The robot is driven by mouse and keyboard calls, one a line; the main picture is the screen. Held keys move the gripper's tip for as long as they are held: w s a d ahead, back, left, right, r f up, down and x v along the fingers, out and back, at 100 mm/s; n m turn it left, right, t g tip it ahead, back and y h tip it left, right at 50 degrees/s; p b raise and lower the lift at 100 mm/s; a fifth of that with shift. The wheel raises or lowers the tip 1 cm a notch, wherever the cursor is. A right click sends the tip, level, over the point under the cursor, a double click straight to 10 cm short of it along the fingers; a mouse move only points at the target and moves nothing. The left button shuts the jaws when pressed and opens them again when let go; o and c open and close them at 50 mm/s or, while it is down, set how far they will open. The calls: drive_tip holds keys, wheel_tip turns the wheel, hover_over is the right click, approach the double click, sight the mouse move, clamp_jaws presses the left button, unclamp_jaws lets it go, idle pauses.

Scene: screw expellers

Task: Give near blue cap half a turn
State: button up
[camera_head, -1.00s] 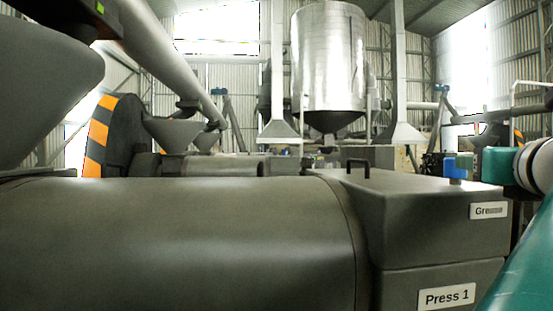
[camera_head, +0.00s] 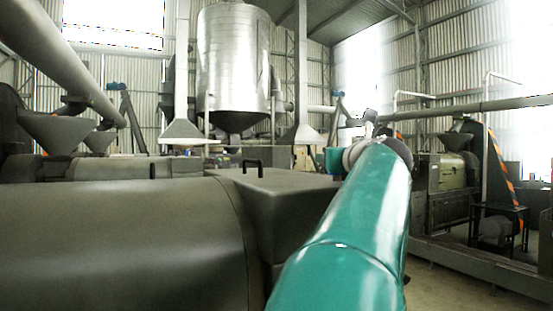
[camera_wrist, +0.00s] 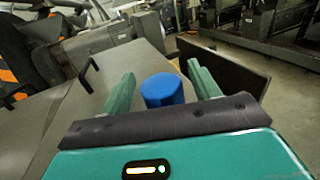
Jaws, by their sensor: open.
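The blue cap (camera_wrist: 162,90) shows in the wrist view on top of the grey press housing (camera_wrist: 95,120). It sits between the two green fingers of my gripper (camera_wrist: 158,88), with a gap to each side. My gripper is open. The lower part of the cap is hidden by the dark front edge of the gripper. In the head view the press housing (camera_head: 285,192) is partly covered by my teal arm, and the cap is hidden behind it.
A black handle (camera_head: 252,166) stands up from the housing, left of the gripper; it also shows in the wrist view (camera_wrist: 88,75). A large grey barrel (camera_head: 120,245) fills the lower left. Another press line (camera_head: 445,180) stands across a floor at right.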

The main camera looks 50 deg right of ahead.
drive_tip(key=shift+c, duration=0.4)
drive_tip(key=c, duration=0.9)
drive_tip(key=shift+o, duration=0.2)
drive_tip(key=shift+w+m+g+h, duration=0.1)
drive_tip(key=shift+m+g+h, duration=0.4)
drive_tip(key=shift+g, duration=0.1)
drive_tip(key=shift+s+m+g+h, duration=0.1)
drive_tip(key=shift+m+g+h, duration=0.75)
drive_tip(key=shift+g, duration=0.45)
drive_tip(key=shift+s+m+g+h, duration=0.1)
drive_tip(key=shift+m+g+h, duration=0.55)
drive_tip(key=shift+m+g, duration=0.55)
drive_tip(key=shift+m+g+h, duration=0.3)
drive_tip(key=shift+m+g, duration=0.15)
drive_tip(key=shift+g, duration=0.55)
drive_tip(key=shift+w+m+g+h, duration=0.1)
drive_tip(key=shift+m+g+h, duration=0.2)
drive_tip(key=shift+m+g, duration=0.85)
drive_tip(key=shift+n+g, duration=0.25)
